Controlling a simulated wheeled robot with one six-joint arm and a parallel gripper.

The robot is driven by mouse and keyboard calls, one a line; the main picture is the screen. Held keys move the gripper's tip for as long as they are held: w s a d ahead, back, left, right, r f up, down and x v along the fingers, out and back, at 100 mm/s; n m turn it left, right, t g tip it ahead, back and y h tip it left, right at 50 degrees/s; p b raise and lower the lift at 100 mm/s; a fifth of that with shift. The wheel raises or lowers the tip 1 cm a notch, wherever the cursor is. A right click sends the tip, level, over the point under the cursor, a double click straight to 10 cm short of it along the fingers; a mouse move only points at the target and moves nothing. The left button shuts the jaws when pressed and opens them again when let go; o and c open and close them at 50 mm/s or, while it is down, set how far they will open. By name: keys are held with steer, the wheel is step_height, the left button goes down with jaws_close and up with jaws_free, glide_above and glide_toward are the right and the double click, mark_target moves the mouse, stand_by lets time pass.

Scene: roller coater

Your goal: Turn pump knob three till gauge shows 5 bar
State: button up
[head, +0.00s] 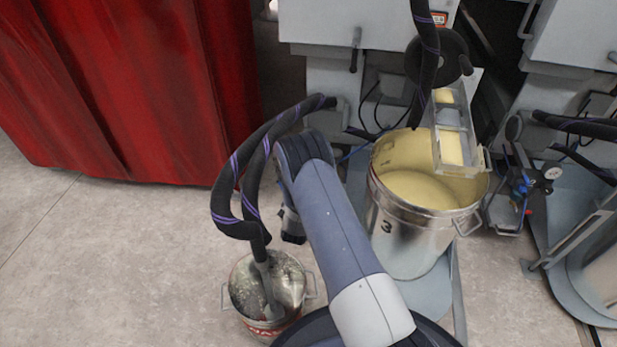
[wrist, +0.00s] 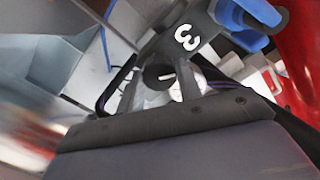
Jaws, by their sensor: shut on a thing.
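In the wrist view, a round black pump knob (wrist: 158,76) with a pale line sits below a dark pump body (wrist: 190,45) marked with a white 3. My gripper (wrist: 163,80) has its grey fingers on both sides of the knob and is shut on it. A white gauge face (wrist: 186,88) shows beside the knob, partly covered by a finger. Its needle and reading are too small to tell. In the head view my arm hides the gripper, the knob and this gauge.
A steel bucket (head: 387,248) marked 3 holds yellow liquid, right of my arm. A smaller bucket (head: 242,290) with hoses stands at lower left. Another pump with a gauge (head: 552,173) is at right. A red curtain (head: 130,90) hangs at left. Grey floor (head: 100,260) is clear there.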

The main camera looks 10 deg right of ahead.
steer(key=m, duration=1.1)
steer(key=shift+s+f+m, duration=0.1)
steer(key=shift+f+m, duration=0.05)
steer(key=shift+m, duration=0.25)
stand_by(0.3)
steer(key=o, duration=1)
steer(key=shift+c, duration=0.2)
steer(key=p+v, duration=0.3)
steer(key=v, duration=0.7)
steer(key=shift+s, duration=0.4)
